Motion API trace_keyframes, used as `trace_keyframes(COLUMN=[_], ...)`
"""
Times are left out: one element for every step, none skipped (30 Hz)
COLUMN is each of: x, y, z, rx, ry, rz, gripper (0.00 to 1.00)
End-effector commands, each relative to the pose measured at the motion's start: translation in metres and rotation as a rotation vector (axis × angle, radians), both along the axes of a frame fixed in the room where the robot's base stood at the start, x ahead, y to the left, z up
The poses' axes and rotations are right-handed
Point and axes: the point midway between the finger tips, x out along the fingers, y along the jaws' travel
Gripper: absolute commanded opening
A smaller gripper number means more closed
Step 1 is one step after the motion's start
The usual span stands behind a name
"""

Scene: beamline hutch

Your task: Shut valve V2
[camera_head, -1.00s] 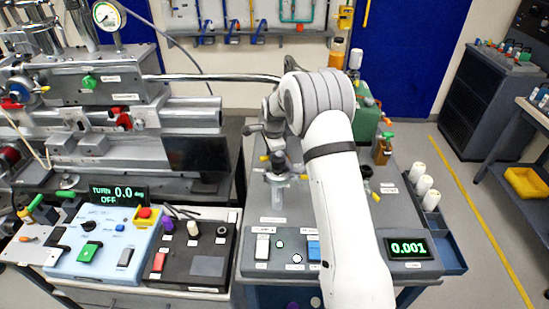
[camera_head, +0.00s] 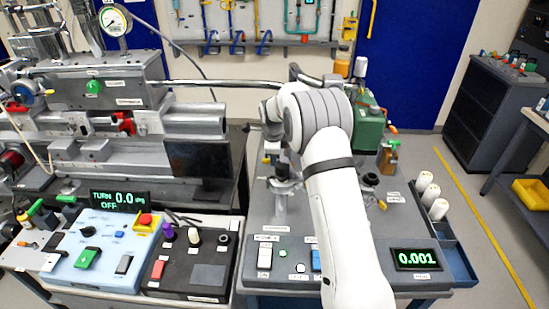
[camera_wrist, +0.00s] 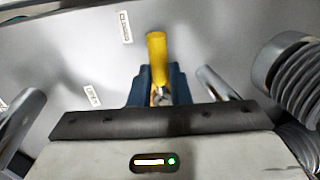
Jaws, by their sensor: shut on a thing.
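A yellow valve lever (camera_wrist: 157,55) stands in the middle of the wrist view, its rounded end pointing to the top of the picture. My gripper (camera_wrist: 157,85) is shut on this lever, with a blue finger on each side. The CLOSED label (camera_wrist: 125,27) lies left of the lever's free end, and the OPEN label (camera_wrist: 92,95) lies lower left. I cannot read a V2 mark near it. In the head view my arm hides the gripper and the lever.
Metal bellows (camera_wrist: 288,68) stand close on the right in the wrist view, and a metal tube (camera_wrist: 28,110) on the left. In the head view the grey bench (camera_head: 350,276) carries a display (camera_head: 416,259) reading 0.001. A green box (camera_head: 367,128) stands behind.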

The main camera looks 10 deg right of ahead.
Motion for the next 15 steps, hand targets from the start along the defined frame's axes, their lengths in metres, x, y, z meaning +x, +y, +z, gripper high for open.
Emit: trace_keyframes(x=[0.0012, 0.0012, 0.0012, 0.0013, 0.0013, 0.0013, 0.0013, 0.0012, 0.0012, 0.0011, 0.0011, 0.0009, 0.0009, 0.0008, 0.0008], y=[0.0000, 0.0000, -0.0001, -0.0002, -0.0003, -0.0004, -0.0004, -0.0005, -0.0006, -0.0007, -0.0007, -0.0009, -0.0009, -0.0009, -0.0010], z=[0.0017, 0.0017, 0.0017, 0.0017, 0.0017, 0.0017, 0.0017, 0.0017, 0.0016, 0.0015, 0.0014, 0.0012, 0.0011, 0.0010, 0.0009], rx=[0.001, 0.001, 0.001, 0.001, 0.001, 0.001, 0.001, 0.001, 0.001, 0.001, 0.000, 0.000, 0.001, 0.001, 0.001], ry=[-0.004, -0.005, -0.005, -0.005, -0.005, -0.005, -0.005, -0.005, -0.005, -0.004, -0.004, -0.004, -0.003, -0.003, -0.003], rz=[-0.002, -0.002, -0.002, -0.002, -0.002, -0.002, -0.002, -0.002, -0.002, -0.002, -0.001, -0.001, -0.001, -0.001, -0.001], gripper=[0.00, 0.00, 0.00, 0.00, 0.00, 0.00, 0.19, 0.22, 0.25, 0.27, 0.30, 0.33, 0.36, 0.38, 0.39])
